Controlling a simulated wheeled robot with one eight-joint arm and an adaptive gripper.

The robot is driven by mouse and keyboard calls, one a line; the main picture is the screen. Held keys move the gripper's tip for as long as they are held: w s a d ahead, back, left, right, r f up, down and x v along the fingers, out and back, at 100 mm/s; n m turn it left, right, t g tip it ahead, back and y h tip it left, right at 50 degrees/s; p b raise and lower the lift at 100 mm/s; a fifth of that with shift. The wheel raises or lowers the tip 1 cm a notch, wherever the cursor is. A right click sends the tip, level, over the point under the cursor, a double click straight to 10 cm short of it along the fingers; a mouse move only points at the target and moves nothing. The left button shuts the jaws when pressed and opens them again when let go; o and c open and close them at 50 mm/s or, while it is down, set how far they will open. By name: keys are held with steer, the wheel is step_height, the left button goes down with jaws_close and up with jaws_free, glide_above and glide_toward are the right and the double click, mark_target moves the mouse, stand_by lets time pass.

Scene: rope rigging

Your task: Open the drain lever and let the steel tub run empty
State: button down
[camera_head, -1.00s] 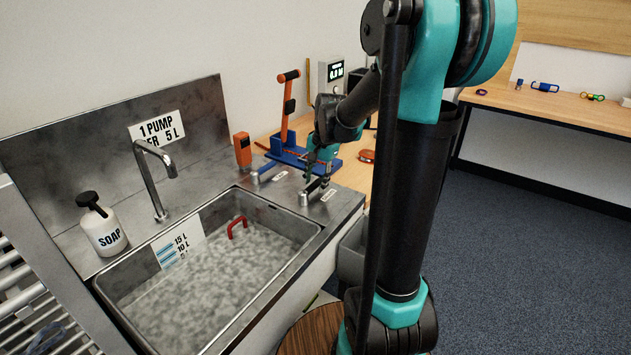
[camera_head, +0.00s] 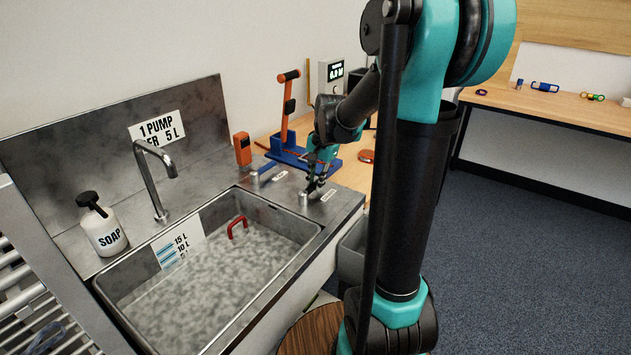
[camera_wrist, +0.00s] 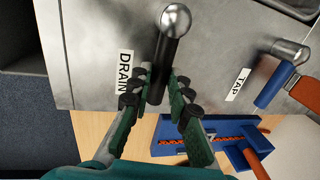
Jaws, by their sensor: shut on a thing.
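The steel tub (camera_head: 311,236) in the head view holds cloudy grey, foamy-looking water. A scale label (camera_head: 178,250) on its wall shows 15 L and 10 L above the surface, with the lower mark close to the water. The drain lever in the wrist view has a steel ball end (camera_wrist: 176,19) and a dark grip (camera_wrist: 158,70) lying beside the DRAIN label (camera_wrist: 125,72). My gripper (camera_wrist: 160,84) is shut on that dark grip, a finger on each side. In the head view my gripper (camera_head: 314,186) covers most of the lever.
The tap lever, with a blue handle (camera_wrist: 270,89), sits to the right of the drain lever. A soap bottle (camera_head: 104,226), curved faucet (camera_head: 151,180) and red handle (camera_head: 237,226) in the water are left of my gripper. An orange-and-blue device (camera_head: 289,150) stands behind.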

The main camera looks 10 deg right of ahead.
steer(key=m, duration=0.1)
steer(key=s+d+m, duration=0.1)
steer(key=m, duration=0.1)
steer(key=shift+s+m+h, duration=0.3)
steer(key=s+m, duration=0.2)
steer(key=m, duration=0.1)
steer(key=shift+d+m+t+h, duration=0.2)
steer(key=shift+m+t+h, duration=0.1)
steer(key=s+m, duration=0.1)
steer(key=m, duration=0.1)
steer(key=shift+s+m+h, duration=0.1)
steer(key=shift+m+h, duration=0.2)
steer(key=shift+s+a+m+h, duration=0.15)
steer(key=shift+s+m, duration=0.3)
steer(key=shift+m, duration=0.4)
steer(key=shift+s+a+m+h, duration=0.15)
steer(key=shift+s+m, duration=0.25)
steer(key=shift+m, duration=0.45)
steer(key=c, duration=1.4)
jaws_free()
